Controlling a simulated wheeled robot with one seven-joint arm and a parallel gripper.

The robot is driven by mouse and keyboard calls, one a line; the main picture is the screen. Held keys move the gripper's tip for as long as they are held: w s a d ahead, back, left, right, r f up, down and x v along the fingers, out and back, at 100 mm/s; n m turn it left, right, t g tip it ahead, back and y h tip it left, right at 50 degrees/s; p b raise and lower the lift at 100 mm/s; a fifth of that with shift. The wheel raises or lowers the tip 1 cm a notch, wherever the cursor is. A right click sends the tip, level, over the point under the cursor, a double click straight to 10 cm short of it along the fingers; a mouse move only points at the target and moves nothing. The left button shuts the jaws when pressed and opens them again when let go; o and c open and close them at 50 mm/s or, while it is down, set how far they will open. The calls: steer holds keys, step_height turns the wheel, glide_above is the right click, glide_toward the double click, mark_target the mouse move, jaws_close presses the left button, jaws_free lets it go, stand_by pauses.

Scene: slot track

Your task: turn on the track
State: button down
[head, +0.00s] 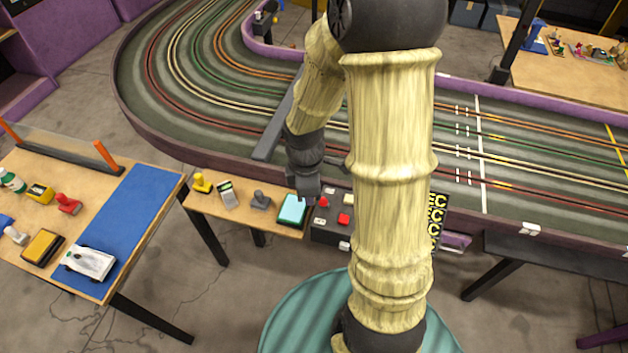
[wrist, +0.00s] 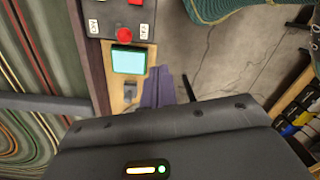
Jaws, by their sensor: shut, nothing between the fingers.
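The slot track (head: 290,120) is a large oval with a purple rim and coloured lanes. A dark control box (head: 333,230) stands at its near edge, partly hidden behind my arm in the head view. My gripper (head: 311,194) is shut and empty, above the shelf just left of the box in the head view. Its fingertips are hard to make out.
A turquoise-screened tablet (head: 292,209) lies beside the box. A yellow joystick (head: 202,182), a handheld device (head: 228,194) and a grey joystick (head: 261,200) share the shelf. A grey bridge (head: 277,125) crosses the track near my gripper. A wooden table (head: 130,275) stands left.

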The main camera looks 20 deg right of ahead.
mark_target(324, 203)
steer(key=w+r+n+p, duration=0.1)
steer(key=n+p, duration=0.1)
steer(key=n, duration=0.1)
steer(key=r+n+g+p, duration=0.1)
steer(key=n+p, duration=0.2)
steer(key=n, duration=0.1)
steer(key=w+r+n+p, duration=0.1)
steer(key=n+p, duration=0.2)
steer(key=shift+w+d+r+g+y, duration=0.15)
steer(key=shift+w+d+g+y, duration=0.15)
steer(key=shift+w+y, duration=0.1)
steer(key=shift+s, duration=0.1)
steer(key=f, duration=0.3)
steer(key=d+f+p, duration=0.1)
steer(key=f, duration=0.3)
steer(key=d+f, duration=0.1)
steer(key=f, duration=0.2)
steer(key=shift+d+f+p, duration=0.1)
steer(key=shift+f+p, duration=0.3)
steer(key=shift+d+f, duration=0.25)
steer(key=shift+w+r, duration=0.1)
steer(key=shift+w, duration=0.1)
steer(key=shift+w+d+p, duration=0.1)
steer(key=shift+w+p, duration=0.15)
steer(key=shift+p, duration=0.3)
